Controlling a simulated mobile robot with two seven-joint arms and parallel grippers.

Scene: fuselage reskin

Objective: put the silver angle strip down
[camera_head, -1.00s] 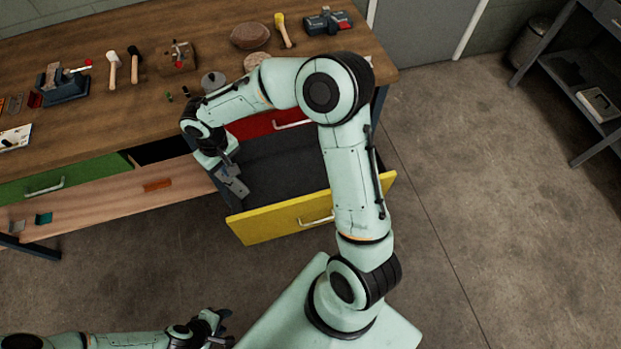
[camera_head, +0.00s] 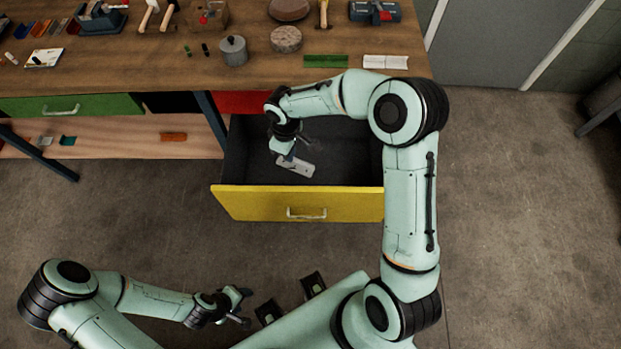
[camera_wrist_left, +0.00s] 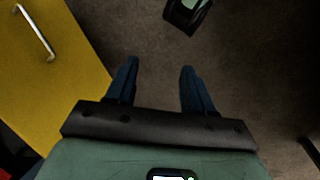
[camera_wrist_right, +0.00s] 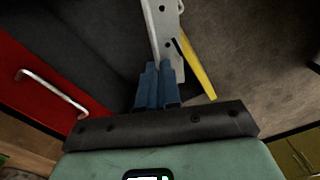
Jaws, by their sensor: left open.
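The silver angle strip (camera_head: 295,165) is a short pale metal piece with holes. It is over the inside of the open yellow-fronted drawer (camera_head: 262,205); I cannot tell whether it touches the drawer floor. My right gripper (camera_head: 285,153) reaches down into the drawer area and is shut on one end of the strip. In the right wrist view the strip (camera_wrist_right: 163,28) extends out beyond the close-set blue fingers (camera_wrist_right: 157,85). My left gripper (camera_head: 243,307) is low over the floor, away from the drawer, open and empty; its spread fingers show in the left wrist view (camera_wrist_left: 158,85).
The wooden workbench (camera_head: 130,75) stands behind, with tools, a grey lidded pot (camera_head: 233,50), a green strip (camera_head: 325,61) and a white piece (camera_head: 388,62) on top. A red drawer front (camera_head: 240,102) and a green drawer (camera_head: 70,107) are beneath. The drawer interior looks otherwise empty.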

